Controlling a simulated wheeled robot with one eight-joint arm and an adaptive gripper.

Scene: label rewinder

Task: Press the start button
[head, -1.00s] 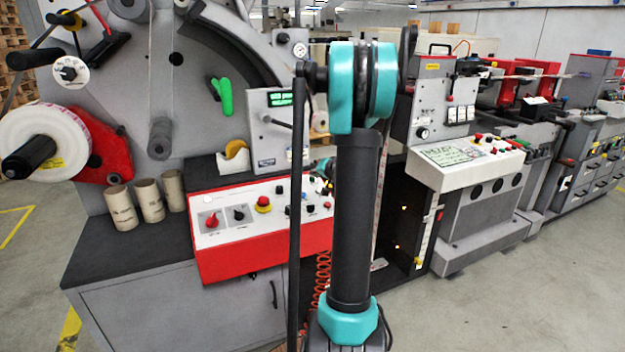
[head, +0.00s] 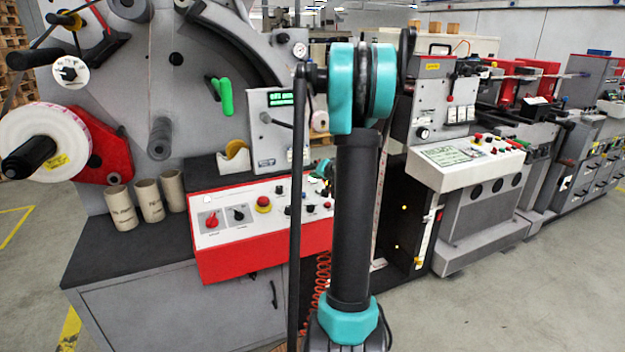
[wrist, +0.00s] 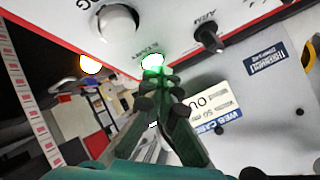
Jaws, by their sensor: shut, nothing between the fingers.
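In the wrist view a small green-lit button (wrist: 153,62) sits on the white control panel, with a blurred label beside it that I cannot read for certain. My gripper (wrist: 160,80) is shut and empty, its fingertips right at the green button and partly covering its lower edge. I cannot tell whether they touch it or how far it is pressed. In the head view the red and white control panel (head: 235,250) is at centre left. My upright arm hides its right end and most of my gripper.
A white round knob (wrist: 117,22) and a black rotary switch (wrist: 208,36) flank the button closely. A red emergency button (head: 263,204) is further left on the panel. Cardboard cores (head: 148,200) stand on the dark bench. Open floor lies at the right front.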

